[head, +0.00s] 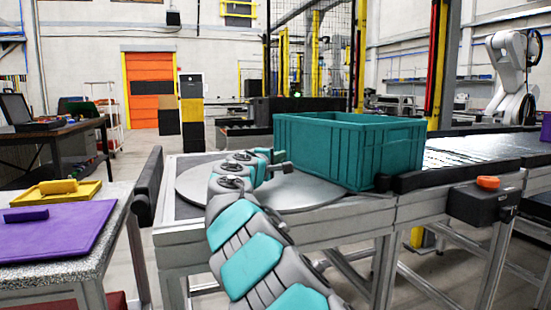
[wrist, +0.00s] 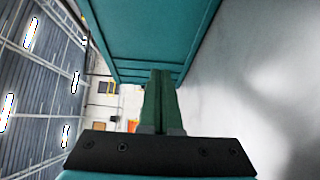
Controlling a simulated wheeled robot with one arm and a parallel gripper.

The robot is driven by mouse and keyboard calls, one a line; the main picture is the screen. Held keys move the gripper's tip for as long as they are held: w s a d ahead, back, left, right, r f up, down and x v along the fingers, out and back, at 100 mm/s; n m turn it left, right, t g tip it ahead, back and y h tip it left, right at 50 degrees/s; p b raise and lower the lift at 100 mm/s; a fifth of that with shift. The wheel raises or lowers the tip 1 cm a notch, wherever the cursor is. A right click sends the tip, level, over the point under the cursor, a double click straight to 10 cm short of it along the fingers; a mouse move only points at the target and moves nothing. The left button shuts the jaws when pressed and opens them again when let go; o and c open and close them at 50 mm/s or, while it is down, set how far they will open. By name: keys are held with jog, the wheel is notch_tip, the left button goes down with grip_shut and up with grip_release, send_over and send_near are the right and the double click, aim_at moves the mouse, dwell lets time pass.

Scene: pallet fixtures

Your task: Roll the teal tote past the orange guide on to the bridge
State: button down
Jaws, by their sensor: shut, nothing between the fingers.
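The teal tote (head: 350,150) stands upright on the round grey turntable plate (head: 230,190), at its right side by the start of the conveyor. In the wrist view the tote's wall (wrist: 150,30) fills the top. My gripper (head: 284,168) is low beside the tote's left end, its fingers shut with nothing between them. The shut fingers (wrist: 160,78) point toward the tote in the wrist view; I cannot tell whether they touch it. The only orange part by the conveyor is a knob (head: 488,183) on a dark box; no clear orange guide or bridge shows.
A black bar (head: 430,178) runs along the conveyor's near edge, close to the tote's lower right corner. The dark conveyor (head: 470,153) leads off right. A side table at left holds a purple mat (head: 60,235) and a yellow tray (head: 75,194). The turntable's left part is clear.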

aim_at(300, 152)
jog(key=w+d, duration=0.1)
jog(key=d, duration=0.1)
jog(key=w+d, duration=0.1)
jog(key=d, duration=0.1)
jog(key=shift+w, duration=0.2)
jog(key=shift+w+d, duration=0.15)
jog(key=shift+d, duration=0.2)
